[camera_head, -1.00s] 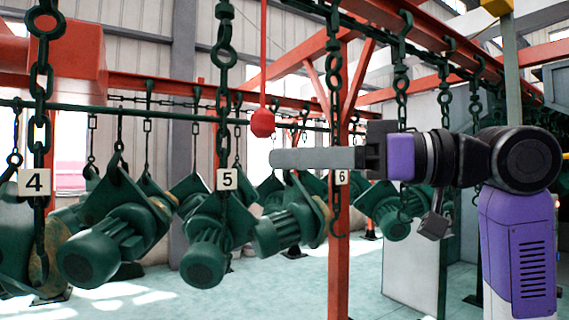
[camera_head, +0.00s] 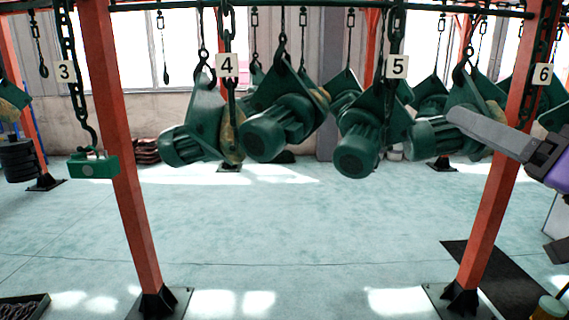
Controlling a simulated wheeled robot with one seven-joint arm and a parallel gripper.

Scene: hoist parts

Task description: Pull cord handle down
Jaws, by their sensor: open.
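The pull cord and its handle do not show in the present view. My gripper (camera_head: 458,116) reaches in from the right edge. Its long grey fingers point left and slightly up, in front of the hanging green motors near the number 5 and 6 tags. The fingers overlap one another from this side, and nothing is seen held at their tips. Most of my arm is outside the picture.
Several green motors (camera_head: 281,127) hang on hooks from an overhead rail. An orange post (camera_head: 123,170) stands at left, another (camera_head: 495,190) at right near my gripper. A green block (camera_head: 93,167) hangs at left. The pale floor between the posts is clear.

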